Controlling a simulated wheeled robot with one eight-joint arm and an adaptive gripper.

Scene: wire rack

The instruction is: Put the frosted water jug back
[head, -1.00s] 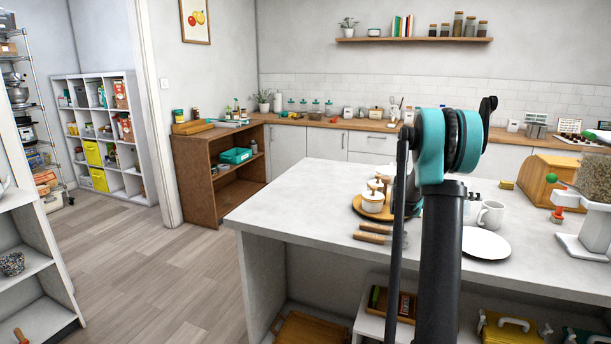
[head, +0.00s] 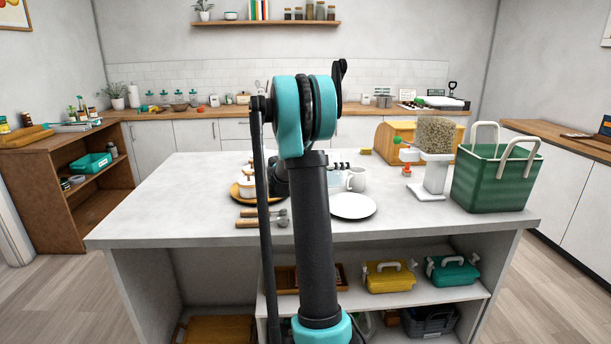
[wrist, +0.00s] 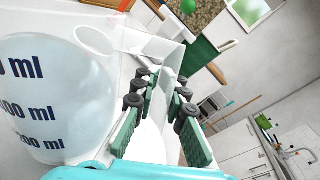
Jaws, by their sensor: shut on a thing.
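The frosted water jug (wrist: 50,100) is a pale, translucent vessel with dark ml markings. It fills the left of the wrist view, tilted in that picture, right beside the fingers. My gripper (wrist: 160,115) has green-padded fingers with black joints and is shut on the jug; the exact grip point is hard to see. In the head view my arm hides most of the gripper; its black finger parts (head: 341,165) show above the island, just behind the white mug. A small pale-blue patch of the jug (head: 334,182) shows there too.
The white island (head: 420,215) holds a white plate (head: 352,206), mug (head: 357,180), round wooden tray (head: 236,192), grain dispenser (head: 435,165) and green basket (head: 495,180). Yellow (head: 389,276) and teal (head: 452,271) boxes sit below. A brown shelf (head: 75,195) stands left.

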